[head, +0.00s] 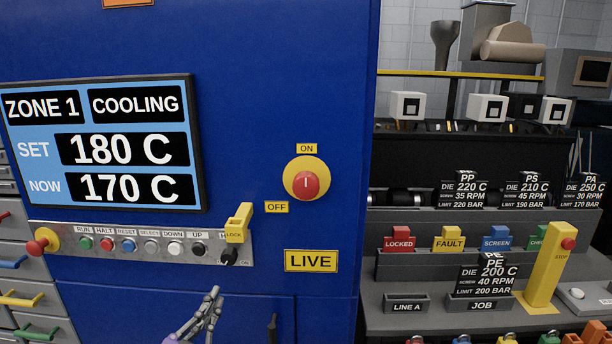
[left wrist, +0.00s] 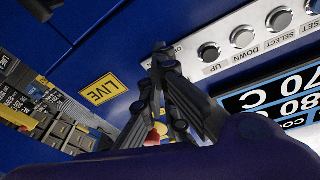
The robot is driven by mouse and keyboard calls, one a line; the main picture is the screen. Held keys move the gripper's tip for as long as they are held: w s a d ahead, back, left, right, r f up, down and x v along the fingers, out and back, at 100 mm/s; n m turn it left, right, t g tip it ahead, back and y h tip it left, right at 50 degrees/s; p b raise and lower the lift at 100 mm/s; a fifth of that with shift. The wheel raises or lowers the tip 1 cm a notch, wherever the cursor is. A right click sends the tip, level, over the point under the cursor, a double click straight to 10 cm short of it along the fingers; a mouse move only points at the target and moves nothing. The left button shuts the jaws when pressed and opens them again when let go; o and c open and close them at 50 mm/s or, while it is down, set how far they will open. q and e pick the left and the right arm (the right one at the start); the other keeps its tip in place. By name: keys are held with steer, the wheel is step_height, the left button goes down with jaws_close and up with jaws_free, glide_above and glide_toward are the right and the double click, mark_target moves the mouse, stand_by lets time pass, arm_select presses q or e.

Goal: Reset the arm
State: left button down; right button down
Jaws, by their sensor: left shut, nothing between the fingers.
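My left gripper (head: 214,294) is at the bottom of the head view, in front of the blue cabinet and below the button strip (head: 140,244). Its fingers are together with nothing between them, and it appears clear of the controls. In the left wrist view the closed fingers (left wrist: 160,52) point towards the strip, which appears turned over, and hide part of it. The red knob (left wrist: 152,137) shows partly behind the fingers there. My right gripper is in neither view.
The blue cabinet (head: 262,100) carries a screen (head: 100,143) reading COOLING, a red rotary switch (head: 306,185), a yellow lock piece (head: 238,222) and a LIVE label (head: 311,261). On the right, shelves hold coloured tags, die cards and a yellow STOP post (head: 547,272).

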arm_select(q)
steer(key=s+f+n+g+y, duration=0.1)
steer(key=s+f+n+g, duration=0.3)
steer(key=f, duration=1)
steer(key=s+f+g+y, duration=0.1)
steer(key=s+f+g, duration=0.2)
steer(key=s+f, duration=0.8)
steer(key=s+a+f+n+g+y, duration=0.1)
steer(key=s+f+g, duration=0.2)
steer(key=s+f, duration=0.8)
steer(key=s, duration=0.7)
steer(key=shift+f+n+g, duration=0.15)
steer(key=shift+n+g, duration=0.15)
steer(key=shift+w+a, duration=0.1)
